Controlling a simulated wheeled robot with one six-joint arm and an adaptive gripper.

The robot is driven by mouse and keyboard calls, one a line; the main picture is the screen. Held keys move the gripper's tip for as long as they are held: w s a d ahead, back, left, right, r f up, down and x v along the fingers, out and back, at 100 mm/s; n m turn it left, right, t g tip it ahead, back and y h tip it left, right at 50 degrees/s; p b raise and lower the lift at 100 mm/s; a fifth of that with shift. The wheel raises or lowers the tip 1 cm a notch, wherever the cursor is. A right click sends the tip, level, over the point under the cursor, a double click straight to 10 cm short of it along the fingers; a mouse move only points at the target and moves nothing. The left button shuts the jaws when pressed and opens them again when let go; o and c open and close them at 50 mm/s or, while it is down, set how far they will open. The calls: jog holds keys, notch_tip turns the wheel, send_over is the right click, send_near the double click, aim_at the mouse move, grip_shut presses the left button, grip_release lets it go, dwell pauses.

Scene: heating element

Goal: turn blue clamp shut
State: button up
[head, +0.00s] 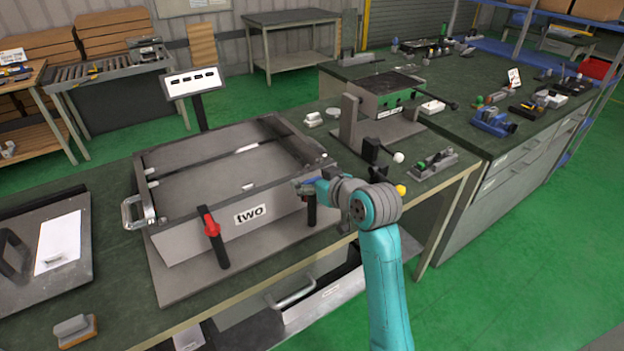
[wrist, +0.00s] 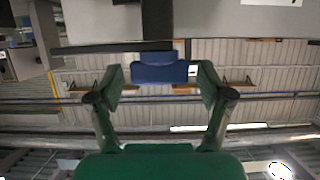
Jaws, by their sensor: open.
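The blue clamp (head: 311,213) is a dark upright post on the front of the grey box marked "two", to the right of the label. Its blue handle (wrist: 160,69) shows in the wrist view between my two open fingers, with a visible gap on each side. My gripper (wrist: 160,88) is open around the handle. In the head view my gripper (head: 308,188) is at the top of this post and hides much of the handle, so its exact angle is hard to tell there.
A second clamp with a red handle (head: 211,226) stands left of the label on the grey box (head: 185,242). A sloped panel (head: 75,215) lies at left. Green floor is open in front of the bench.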

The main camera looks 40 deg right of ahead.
grip_shut()
